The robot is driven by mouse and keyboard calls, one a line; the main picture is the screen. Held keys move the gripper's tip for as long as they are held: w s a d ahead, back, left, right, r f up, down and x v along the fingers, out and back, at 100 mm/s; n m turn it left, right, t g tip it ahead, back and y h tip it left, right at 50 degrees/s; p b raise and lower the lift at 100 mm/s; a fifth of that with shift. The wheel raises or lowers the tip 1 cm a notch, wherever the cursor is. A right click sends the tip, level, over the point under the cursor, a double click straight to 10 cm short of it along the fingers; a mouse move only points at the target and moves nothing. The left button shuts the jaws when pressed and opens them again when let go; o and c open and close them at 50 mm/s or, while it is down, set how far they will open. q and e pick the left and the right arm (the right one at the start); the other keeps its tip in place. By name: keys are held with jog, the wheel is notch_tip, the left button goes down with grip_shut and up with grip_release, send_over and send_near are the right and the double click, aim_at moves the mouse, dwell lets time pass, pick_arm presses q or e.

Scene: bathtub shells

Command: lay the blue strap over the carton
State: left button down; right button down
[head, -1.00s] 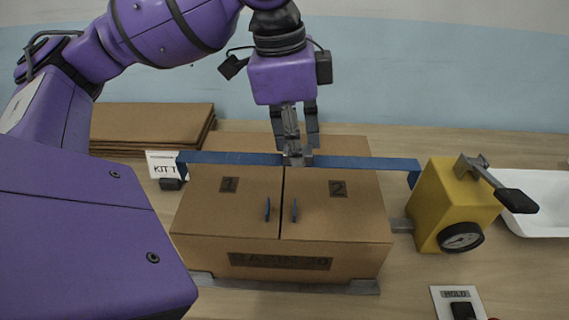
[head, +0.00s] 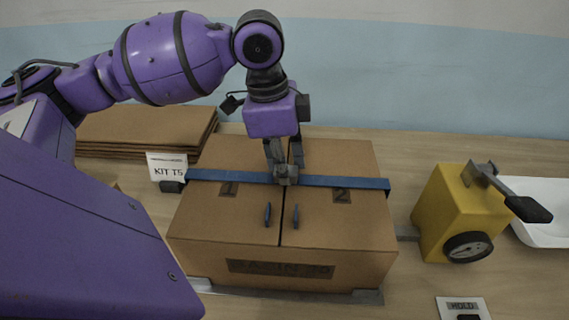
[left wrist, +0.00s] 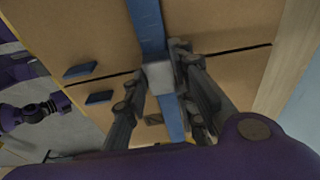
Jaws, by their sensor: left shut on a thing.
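The blue strap (head: 340,182) runs left to right across the top of the brown carton (head: 215,215) in the head view, its short ends bent down near the carton's sides. The carton is closed, with flaps marked 1 and 2 and two small blue tabs. My left gripper (head: 284,172) is shut on the grey block at the strap's middle. In the left wrist view the strap (left wrist: 148,25) passes between the fingers (left wrist: 165,85), over the carton top. I cannot tell whether the strap touches the carton. My right gripper is not in view.
A yellow box with a lever and gauge (head: 452,205) stands right of the carton. A white tray (head: 545,215) is at the far right. Flat brown boards (head: 145,125) and a KIT card (head: 167,167) are at the left. A HOLD plate (head: 462,308) lies at front right.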

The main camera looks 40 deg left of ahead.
pick_arm(q)
jog(key=c, duration=1.5)
grip_release()
jog(key=shift+f, duration=0.1)
jog(key=shift+o, duration=0.2)
notch_tip(320, 180, up, 12)
jog(key=a+p, duration=0.1)
jog(key=shift+s+a, duration=0.25)
jog(key=shift+s, duration=0.2)
